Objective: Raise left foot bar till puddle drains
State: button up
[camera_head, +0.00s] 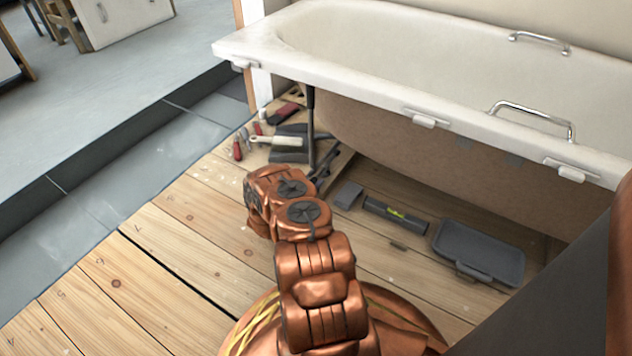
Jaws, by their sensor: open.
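The white bathtub (400,65) spans the upper right, with its rim facing me. A dark upright leg (311,125) stands under its left end. A low bar (340,165) lies near the leg's base, partly hidden. My copper arm reaches forward from the bottom middle. My dark gripper (322,172) shows only in part beyond the wrist, close to the foot of the leg; its fingers look apart and empty. I cannot tell whether it touches the bar. I cannot make out a puddle in the tub. A spirit level (397,215) with a yellow-green vial lies on the floor.
A grey tray (480,252) and a small grey block (348,195) lie on the planks under the tub's front. Hand tools (275,141), some red-handled, cluster left of the leg. The plank floor (150,235) at left is clear, bordered by a dark step (100,152).

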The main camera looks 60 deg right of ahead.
jog(key=shift+d, duration=0.45)
grip_shut()
dwell(0.4)
